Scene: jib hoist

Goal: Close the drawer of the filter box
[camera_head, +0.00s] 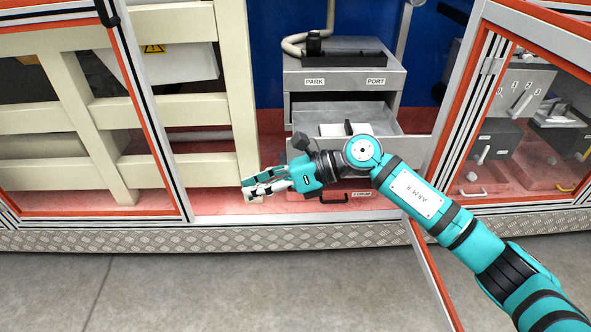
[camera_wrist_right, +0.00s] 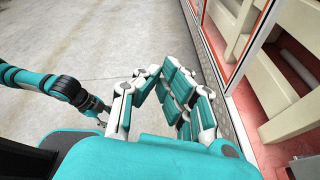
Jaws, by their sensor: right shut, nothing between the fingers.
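The grey filter box (camera_head: 343,82), labelled PARK and PORT, stands inside the frame in the head view. Its drawer (camera_head: 385,118) is pulled out and shows a white block with a black upright piece inside. My right arm and wrist cross in front and hide much of the drawer's front. My right gripper (camera_head: 252,190) is shut and empty, left of the drawer and near a cream post. It also shows in the right wrist view (camera_wrist_right: 185,95). My left gripper (camera_wrist_right: 98,105) shows small at the left of the wrist view; its jaw state is unclear.
Cream rails (camera_head: 100,110) fill the left side. An orange-and-silver frame post (camera_head: 462,90) stands to the right, with grey boxes (camera_head: 492,145) behind it. A tread-plate sill (camera_head: 130,238) runs along the front. The grey floor (camera_head: 200,290) before it is clear at left.

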